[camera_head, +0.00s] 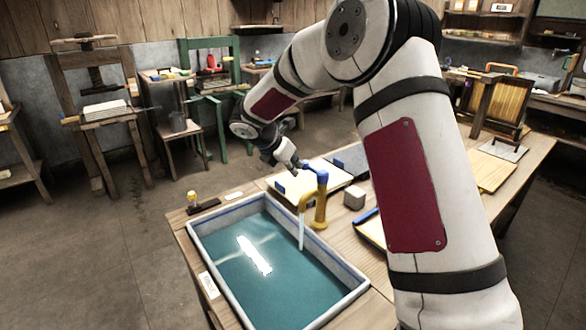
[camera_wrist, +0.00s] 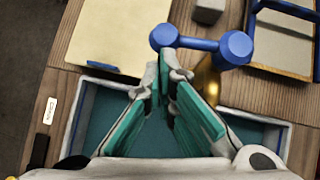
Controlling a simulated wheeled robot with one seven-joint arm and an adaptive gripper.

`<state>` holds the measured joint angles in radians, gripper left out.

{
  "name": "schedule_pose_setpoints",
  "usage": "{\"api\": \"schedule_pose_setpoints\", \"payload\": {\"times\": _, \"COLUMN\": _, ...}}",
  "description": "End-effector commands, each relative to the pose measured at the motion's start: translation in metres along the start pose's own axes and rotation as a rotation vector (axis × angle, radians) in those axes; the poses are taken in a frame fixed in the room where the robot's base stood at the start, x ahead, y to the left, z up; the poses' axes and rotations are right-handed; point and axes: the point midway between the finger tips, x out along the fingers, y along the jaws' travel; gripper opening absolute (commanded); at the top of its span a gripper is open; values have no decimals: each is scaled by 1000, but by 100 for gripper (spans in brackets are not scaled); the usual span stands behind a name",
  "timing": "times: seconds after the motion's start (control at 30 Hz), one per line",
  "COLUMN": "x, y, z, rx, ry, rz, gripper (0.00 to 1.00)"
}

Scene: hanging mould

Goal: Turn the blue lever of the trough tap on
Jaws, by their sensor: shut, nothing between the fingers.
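The brass tap (camera_head: 320,212) stands at the trough's far right edge, its spout curving over the water. Its blue lever (camera_head: 316,172) sits on top; in the wrist view the lever (camera_wrist: 202,42) lies crosswise with a round knob at each end. A pale stream (camera_head: 301,232) runs from the spout into the trough (camera_head: 352,297). My gripper (camera_head: 297,165) is shut and empty, close to the lever's left end. In the wrist view its fingertips (camera_wrist: 170,68) are just below the lever's left knob; I cannot tell whether they touch. The tap body (camera_wrist: 207,80) is partly hidden by my right finger.
A pale board (camera_wrist: 120,35) lies beyond the trough. A grey block (camera_head: 354,196) stands right of the tap. A blue-edged frame (camera_wrist: 285,45) is at the wrist view's right. A small yellow-topped item (camera_head: 192,198) stands at the trough's left corner.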

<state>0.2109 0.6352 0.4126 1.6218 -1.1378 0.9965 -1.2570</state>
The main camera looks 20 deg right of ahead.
Motion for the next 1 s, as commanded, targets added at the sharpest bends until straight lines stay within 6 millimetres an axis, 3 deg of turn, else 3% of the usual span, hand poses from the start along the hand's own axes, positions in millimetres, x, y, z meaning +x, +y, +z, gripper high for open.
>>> {"api": "schedule_pose_setpoints", "payload": {"times": 0.53, "x": 23, "y": 12, "z": 22, "rx": 298, "ry": -1, "rz": -243, "gripper": 0}}
{"api": "schedule_pose_setpoints", "payload": {"times": 1.0, "x": 39, "y": 6, "z": 46, "rx": 550, "ry": 0, "rz": -451, "gripper": 0}}
